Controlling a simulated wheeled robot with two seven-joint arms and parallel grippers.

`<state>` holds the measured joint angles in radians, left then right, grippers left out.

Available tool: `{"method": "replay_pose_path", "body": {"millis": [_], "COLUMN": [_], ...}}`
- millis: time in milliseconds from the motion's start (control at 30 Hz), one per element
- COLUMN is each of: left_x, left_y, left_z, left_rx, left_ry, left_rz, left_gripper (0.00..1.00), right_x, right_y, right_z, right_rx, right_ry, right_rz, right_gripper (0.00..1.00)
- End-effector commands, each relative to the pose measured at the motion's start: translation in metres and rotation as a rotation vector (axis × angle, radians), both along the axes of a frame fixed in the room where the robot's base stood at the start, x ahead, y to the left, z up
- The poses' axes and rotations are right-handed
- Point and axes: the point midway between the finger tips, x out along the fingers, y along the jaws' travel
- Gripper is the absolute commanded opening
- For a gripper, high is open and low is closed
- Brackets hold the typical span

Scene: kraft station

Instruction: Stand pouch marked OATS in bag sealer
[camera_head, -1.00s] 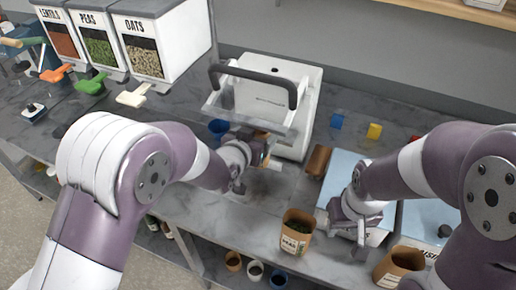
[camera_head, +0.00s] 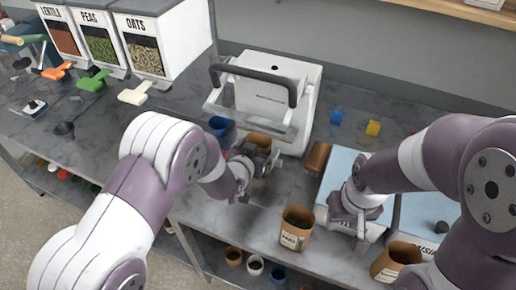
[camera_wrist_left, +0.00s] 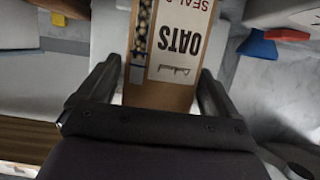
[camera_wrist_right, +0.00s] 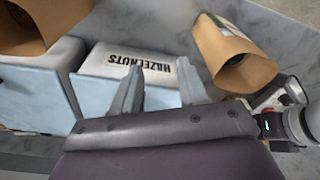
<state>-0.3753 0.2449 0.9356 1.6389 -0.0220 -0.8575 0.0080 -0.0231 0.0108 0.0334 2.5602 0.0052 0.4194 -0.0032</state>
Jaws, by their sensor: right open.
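The brown OATS pouch (camera_wrist_left: 165,85) stands between the fingers of my left gripper (camera_wrist_left: 157,75), its label upside down in the left wrist view. The gripper looks shut on it. In the head view the pouch (camera_head: 258,139) is close in front of the white bag sealer (camera_head: 290,122), which has a dark handle (camera_head: 255,76). I cannot tell whether the pouch touches the sealer or its base. My right gripper (camera_wrist_right: 160,80) is open and empty, over the box marked HAZELNUTS (camera_wrist_right: 110,60); it also shows in the head view (camera_head: 355,215).
A pouch marked PEAS (camera_head: 296,228) and another brown pouch (camera_head: 395,262) stand near the front edge. Dispensers (camera_head: 148,50) stand at the back left.

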Motion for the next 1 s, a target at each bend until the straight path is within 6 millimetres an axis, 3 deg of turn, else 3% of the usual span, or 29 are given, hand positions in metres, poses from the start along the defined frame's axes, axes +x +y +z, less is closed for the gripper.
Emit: {"method": "replay_pose_path", "body": {"millis": [333,800,1000], "left_x": [-0.002,-0.087,-0.102], "left_y": [0.001,0.036,0.042], "left_z": [0.007,0.043,0.050], "left_rx": [0.000,0.000,0.000], "left_ry": [0.000,-0.001,0.000], "left_rz": [0.000,0.000,0.000], "left_gripper": [1.00,1.00,1.00], "right_x": [0.000,0.000,0.000], "right_y": [0.000,0.000,0.000], "right_z": [0.005,-0.004,-0.004], "right_rx": [0.000,0.000,0.000], "right_ry": [-0.001,0.000,0.000], "right_rz": [0.000,0.000,0.000], "right_gripper": [0.43,0.43,0.43]}}
